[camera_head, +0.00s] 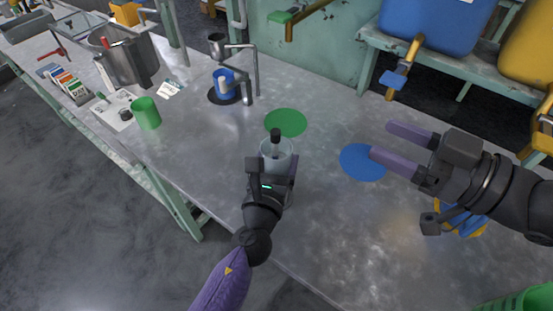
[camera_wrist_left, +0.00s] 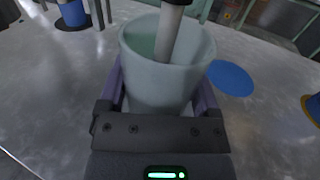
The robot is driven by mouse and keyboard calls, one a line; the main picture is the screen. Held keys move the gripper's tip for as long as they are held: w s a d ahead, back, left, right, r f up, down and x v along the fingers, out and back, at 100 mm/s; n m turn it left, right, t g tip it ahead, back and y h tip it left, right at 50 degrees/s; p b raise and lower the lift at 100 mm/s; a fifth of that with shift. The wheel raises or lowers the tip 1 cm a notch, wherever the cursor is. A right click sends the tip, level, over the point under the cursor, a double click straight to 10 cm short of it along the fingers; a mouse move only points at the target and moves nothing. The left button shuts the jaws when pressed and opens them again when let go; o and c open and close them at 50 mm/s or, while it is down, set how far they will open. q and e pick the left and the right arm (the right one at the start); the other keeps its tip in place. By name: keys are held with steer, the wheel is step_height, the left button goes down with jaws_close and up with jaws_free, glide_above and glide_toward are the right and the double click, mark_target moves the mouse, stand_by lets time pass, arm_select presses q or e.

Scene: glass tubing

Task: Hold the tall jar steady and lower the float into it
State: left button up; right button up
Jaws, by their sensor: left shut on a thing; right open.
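The tall jar (camera_head: 283,158), pale and translucent, stands upright on the metal table near its middle. My left gripper (camera_head: 279,168) is shut around it from the near side. In the left wrist view the jar (camera_wrist_left: 158,82) sits between the two purple fingers. The float (camera_head: 275,141) has a dark top and a pale stem and stands in the jar's mouth. Its stem (camera_wrist_left: 170,32) leans slightly in the left wrist view, and its lower end is hidden in the jar. My right gripper (camera_head: 384,139) is open and empty, right of the jar, by the blue disc.
A green disc (camera_head: 286,122) lies behind the jar and a blue disc (camera_head: 358,163) to its right. A blue cup (camera_head: 222,82) stands under a metal stand. A green cup (camera_head: 146,113) and metal pot (camera_head: 127,60) are at left. The table right of the jar is mostly clear.

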arm_select(q)
steer(key=o, duration=1.1)
steer(key=v, duration=1.2)
